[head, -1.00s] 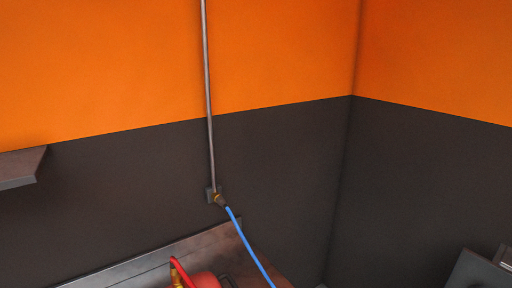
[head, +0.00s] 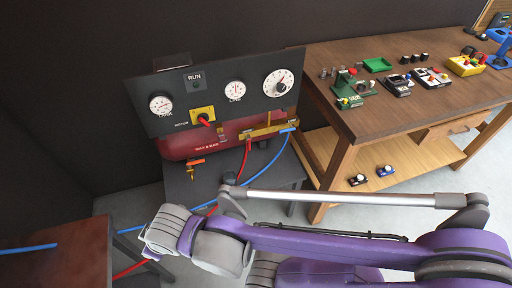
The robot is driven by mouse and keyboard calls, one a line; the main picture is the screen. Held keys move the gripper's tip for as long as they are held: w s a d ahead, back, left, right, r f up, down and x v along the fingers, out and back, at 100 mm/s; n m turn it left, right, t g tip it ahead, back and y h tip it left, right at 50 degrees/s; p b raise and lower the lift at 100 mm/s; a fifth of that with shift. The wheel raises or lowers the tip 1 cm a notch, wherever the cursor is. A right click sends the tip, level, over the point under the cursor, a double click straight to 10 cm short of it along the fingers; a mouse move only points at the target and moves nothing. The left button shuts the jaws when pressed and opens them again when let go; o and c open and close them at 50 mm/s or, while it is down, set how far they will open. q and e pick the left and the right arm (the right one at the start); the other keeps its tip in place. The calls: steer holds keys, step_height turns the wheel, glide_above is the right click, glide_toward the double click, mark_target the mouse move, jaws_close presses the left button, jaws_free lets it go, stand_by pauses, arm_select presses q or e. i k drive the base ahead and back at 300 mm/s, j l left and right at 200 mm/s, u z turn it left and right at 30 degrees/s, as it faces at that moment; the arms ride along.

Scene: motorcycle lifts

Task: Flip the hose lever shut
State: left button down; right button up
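A brass manifold (head: 262,132) sits at the front right of a dark gauge panel. A red hose (head: 246,158) hangs from the manifold's left part. A brass tap with an orange handle (head: 195,161), lying roughly level, hangs below the red tank (head: 190,145). Which of these is the hose lever I cannot tell for sure. My purple arm crosses the lower right; no gripper fingers show. My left gripper is out of view.
The panel (head: 215,85) carries several gauges and a red knob on a yellow plate (head: 203,117). A wooden workbench (head: 385,115) with small coloured devices stands at right. A dark reddish table (head: 60,260) is at lower left. Grey floor shows between them.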

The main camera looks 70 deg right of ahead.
mark_target(249, 139)
steer(key=k+z, duration=0.35)
steer(key=k+l+z, duration=0.1)
steer(key=z, duration=0.25)
steer(key=i+l+z, duration=0.1)
steer(key=z, duration=1.5)
steer(key=i+j, duration=0.35)
steer(key=i+z, duration=0.05)
steer(key=i, duration=0.05)
